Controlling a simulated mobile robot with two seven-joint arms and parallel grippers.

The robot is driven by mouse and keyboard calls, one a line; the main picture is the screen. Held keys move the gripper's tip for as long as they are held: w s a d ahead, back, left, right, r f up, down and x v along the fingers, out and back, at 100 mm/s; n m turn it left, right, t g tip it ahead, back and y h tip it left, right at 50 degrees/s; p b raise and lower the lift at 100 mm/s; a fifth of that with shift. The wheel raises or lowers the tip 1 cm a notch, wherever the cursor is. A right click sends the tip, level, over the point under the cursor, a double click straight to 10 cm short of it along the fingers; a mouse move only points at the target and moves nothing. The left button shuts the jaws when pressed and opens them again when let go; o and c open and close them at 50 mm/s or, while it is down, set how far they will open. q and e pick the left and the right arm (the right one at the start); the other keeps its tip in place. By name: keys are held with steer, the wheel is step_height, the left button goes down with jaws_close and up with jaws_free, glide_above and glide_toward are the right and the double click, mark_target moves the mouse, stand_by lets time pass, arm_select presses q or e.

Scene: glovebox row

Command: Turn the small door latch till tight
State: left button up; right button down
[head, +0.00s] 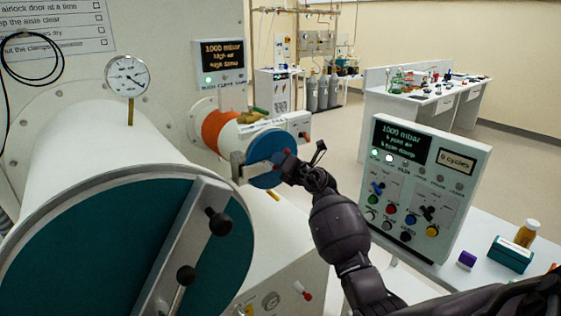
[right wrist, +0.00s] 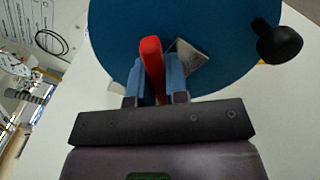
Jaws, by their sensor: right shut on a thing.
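The small door (head: 262,148) is a blue disc on the front of the small white airlock tube, and it lies flat against the tube's end. In the right wrist view the door (right wrist: 215,25) fills the top. My right gripper (head: 284,164) is at the front of this door. In the right wrist view my right gripper (right wrist: 153,80) is shut on the red latch handle (right wrist: 151,58), which stands between its two fingers. A grey metal piece (right wrist: 188,58) shows behind the handle. The gripper hides the latch in the head view. My left gripper is not in view.
A large airlock with a teal door (head: 110,250) and black knobs stands at the left, close to the small one. A control panel (head: 425,185) stands right of my arm. A teal box (head: 510,254) and a bottle (head: 527,233) are on the bench at right.

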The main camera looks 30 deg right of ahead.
stand_by(0.4)
steer(key=c, duration=1.1)
jaws_free()
steer(key=s, duration=0.7)
steer(key=s+d, duration=0.1)
steer(key=s, duration=0.2)
steer(key=shift+s+b, duration=0.3)
steer(key=shift+s, duration=0.1)
steer(key=shift+r, duration=0.1)
